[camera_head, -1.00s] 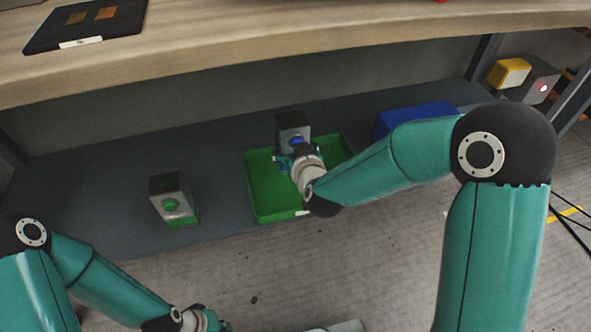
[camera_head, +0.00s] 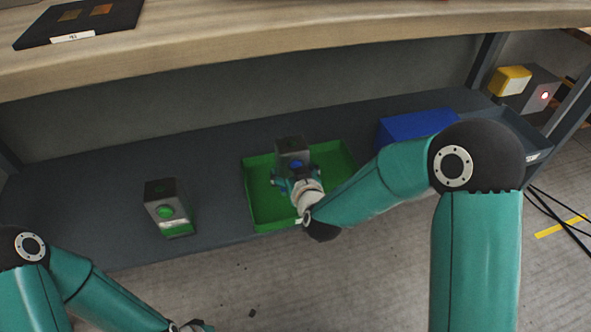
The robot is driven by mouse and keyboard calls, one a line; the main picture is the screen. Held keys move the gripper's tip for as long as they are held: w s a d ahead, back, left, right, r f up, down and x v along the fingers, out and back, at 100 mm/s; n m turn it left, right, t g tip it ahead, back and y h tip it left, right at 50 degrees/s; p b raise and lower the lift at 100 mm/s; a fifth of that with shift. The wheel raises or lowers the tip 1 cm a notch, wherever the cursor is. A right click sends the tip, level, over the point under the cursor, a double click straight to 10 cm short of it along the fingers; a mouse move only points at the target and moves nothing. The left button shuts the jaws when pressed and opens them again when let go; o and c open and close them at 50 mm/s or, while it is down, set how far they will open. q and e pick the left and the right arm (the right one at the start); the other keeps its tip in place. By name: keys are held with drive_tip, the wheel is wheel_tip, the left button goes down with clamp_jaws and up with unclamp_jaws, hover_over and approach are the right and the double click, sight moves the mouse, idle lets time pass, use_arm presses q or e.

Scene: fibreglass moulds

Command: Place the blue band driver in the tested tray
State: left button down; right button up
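The blue band driver (camera_head: 291,148) is a dark grey block with a blue round face. It is upright inside the outline of the green tray (camera_head: 258,207); I cannot tell whether its base touches the tray floor. My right gripper (camera_head: 296,172) has its fingers on both sides of the driver's lower part and is shut on it, hiding part of its front. My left gripper (camera_head: 196,326) is at the bottom edge, mostly cut off, far from the driver; its fingers cannot be made out.
A blue bin (camera_head: 418,124) is right of the tray, behind my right arm. The wooden worktop (camera_head: 250,45) overhangs the shelf's back.

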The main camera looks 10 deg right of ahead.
drive_tip(key=shift+o, duration=0.5)
drive_tip(key=shift+r, duration=0.1)
drive_tip(key=shift+s+r, duration=0.1)
drive_tip(key=shift+s, duration=0.05)
drive_tip(key=shift+b+v, duration=2.25)
drive_tip(key=shift+v, duration=3.55)
